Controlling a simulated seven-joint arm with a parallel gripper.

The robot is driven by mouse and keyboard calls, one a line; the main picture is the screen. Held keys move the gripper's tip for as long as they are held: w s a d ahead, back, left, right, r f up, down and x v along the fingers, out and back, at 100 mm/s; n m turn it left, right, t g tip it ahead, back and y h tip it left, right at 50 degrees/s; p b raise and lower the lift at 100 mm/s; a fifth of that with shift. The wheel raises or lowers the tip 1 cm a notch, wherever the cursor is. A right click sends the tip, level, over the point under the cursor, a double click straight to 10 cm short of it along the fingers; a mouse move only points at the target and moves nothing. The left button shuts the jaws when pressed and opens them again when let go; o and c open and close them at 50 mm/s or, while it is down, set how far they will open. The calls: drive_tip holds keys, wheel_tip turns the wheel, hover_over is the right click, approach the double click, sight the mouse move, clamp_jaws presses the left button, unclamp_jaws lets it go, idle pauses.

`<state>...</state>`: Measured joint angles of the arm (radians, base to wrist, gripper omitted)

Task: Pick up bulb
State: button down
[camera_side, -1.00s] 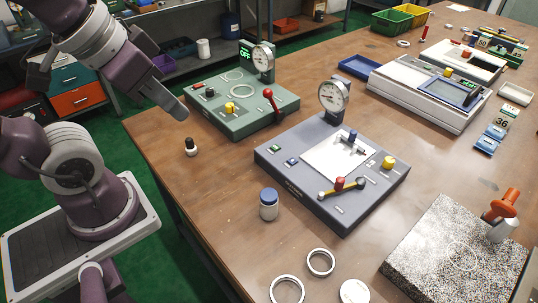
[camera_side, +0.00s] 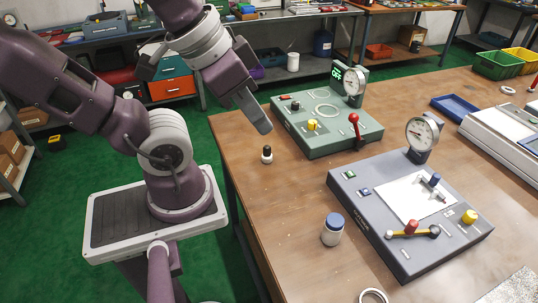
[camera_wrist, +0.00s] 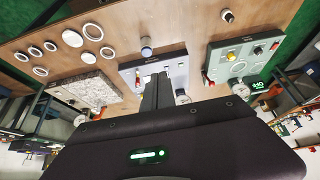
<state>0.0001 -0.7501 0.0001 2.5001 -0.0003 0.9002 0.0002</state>
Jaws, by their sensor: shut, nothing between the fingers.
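A small white piece with a black top, which may be the bulb (camera_side: 267,155), stands upright on the wooden table near its left edge. It also shows at the top of the wrist view (camera_wrist: 227,15). I cannot tell for sure that it is a bulb. My gripper (camera_side: 264,128) is shut and empty, and in the side view its fingertips appear just above that piece, apart from it. In the wrist view my fingers (camera_wrist: 157,92) appear in front of the grey-blue gauge panel, with that piece off to the upper right.
The green panel (camera_side: 340,140) with a red lever and dial stands right of the piece. The grey-blue panel (camera_side: 400,255) and a blue-capped jar (camera_side: 332,230) are nearer the front. Metal rings (camera_wrist: 93,31) lie on the table. Bare wood surrounds the piece.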

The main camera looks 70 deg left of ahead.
drive_tip(key=c, duration=2.2)
unclamp_jaws()
drive_tip(key=c, duration=1.1)
unclamp_jaws()
drive_tip(key=shift+c, duration=0.2)
drive_tip(key=m+g+y, duration=0.6)
drive_tip(key=m+y, duration=0.8)
drive_tip(key=m, duration=0.1)
hover_over(268, 153)
drive_tip(key=s+d, duration=0.4)
drive_tip(key=d, duration=0.1)
wheel_tip(268, 153, down, 20)
drive_tip(key=f+m+t, duration=0.1)
drive_tip(key=f+m, duration=0.1)
drive_tip(key=f, duration=0.1)
drive_tip(key=w+f+m+t, duration=0.1)
drive_tip(key=f+m, duration=0.1)
drive_tip(key=f, duration=0.1)
drive_tip(key=w+f+m+t+h, duration=0.1)
drive_tip(key=f+m, duration=0.1)
drive_tip(key=f, duration=0.1)
drive_tip(key=shift+a+f+t, duration=0.1)
drive_tip(key=shift+f+t, duration=0.3)
drive_tip(key=x, duration=0.6)
drive_tip(key=shift+w+a, duration=0.25)
drive_tip(key=shift+w, duration=0.15)
drive_tip(key=shift+c, duration=0.2)
